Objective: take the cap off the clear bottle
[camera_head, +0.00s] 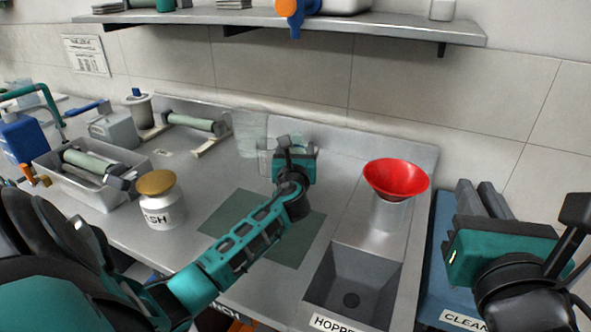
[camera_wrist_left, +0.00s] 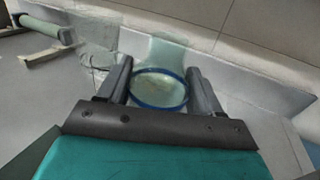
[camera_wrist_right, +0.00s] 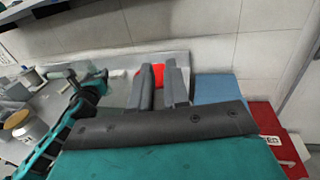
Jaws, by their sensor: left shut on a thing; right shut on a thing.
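My left gripper (camera_head: 290,150) is over the back of the steel counter, beside clear containers. In the left wrist view its fingers (camera_wrist_left: 160,85) are shut on a round, clear, pale green thing with a blue rim (camera_wrist_left: 160,92), seen from above. I take it for the clear bottle; its lower part is hidden, and I cannot tell whether the cap is on. My right gripper (camera_head: 478,200) is at the right, above a blue surface. In the right wrist view its fingers (camera_wrist_right: 160,85) are a little apart; what they hold cannot be made out.
A red funnel (camera_head: 396,178) stands on a metal cylinder right of my left gripper, behind a sunken hopper (camera_head: 352,285). A white jar with a golden lid (camera_head: 160,205) and a grey tray (camera_head: 60,185) are left. A shelf (camera_head: 300,20) runs above. The green mat (camera_head: 300,245) is bare.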

